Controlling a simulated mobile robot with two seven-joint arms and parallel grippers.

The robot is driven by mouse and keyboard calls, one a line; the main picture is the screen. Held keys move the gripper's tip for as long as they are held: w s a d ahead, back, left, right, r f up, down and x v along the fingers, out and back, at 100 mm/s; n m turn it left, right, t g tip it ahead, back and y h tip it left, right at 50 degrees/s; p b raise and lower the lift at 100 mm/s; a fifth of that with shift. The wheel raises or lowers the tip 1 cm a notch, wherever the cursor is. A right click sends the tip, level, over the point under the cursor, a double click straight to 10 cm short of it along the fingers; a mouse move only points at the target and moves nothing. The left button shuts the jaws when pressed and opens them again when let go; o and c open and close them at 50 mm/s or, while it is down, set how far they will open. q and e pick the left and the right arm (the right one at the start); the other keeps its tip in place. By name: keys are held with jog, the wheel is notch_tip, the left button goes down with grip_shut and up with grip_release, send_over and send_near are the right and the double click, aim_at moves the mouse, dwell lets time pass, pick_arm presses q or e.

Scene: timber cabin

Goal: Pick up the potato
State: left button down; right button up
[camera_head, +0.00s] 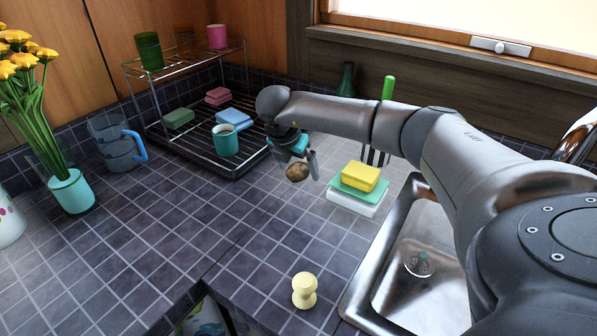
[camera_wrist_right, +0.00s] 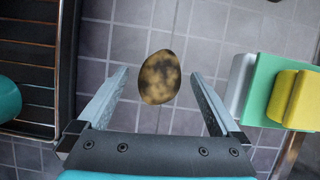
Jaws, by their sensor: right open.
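The potato (camera_head: 298,172) is brown and mottled and lies on the tiled counter, right at my right gripper (camera_head: 300,163). In the right wrist view the potato (camera_wrist_right: 160,77) appears between the fingertips of my open right gripper (camera_wrist_right: 160,88), with gaps to the finger on each side. Neither finger appears to touch it. How far it lies below the fingertips I cannot tell. My left gripper is not in view.
A dish rack (camera_head: 240,165) with a teal mug (camera_head: 225,140) stands left of the gripper. Stacked sponges (camera_head: 360,177) lie close on the right, beside the sink (camera_head: 400,205). A pale yellow knob-shaped object (camera_head: 304,290) stands in front. The counter at front left is clear.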

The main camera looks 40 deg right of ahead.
jog(key=c, duration=1.5)
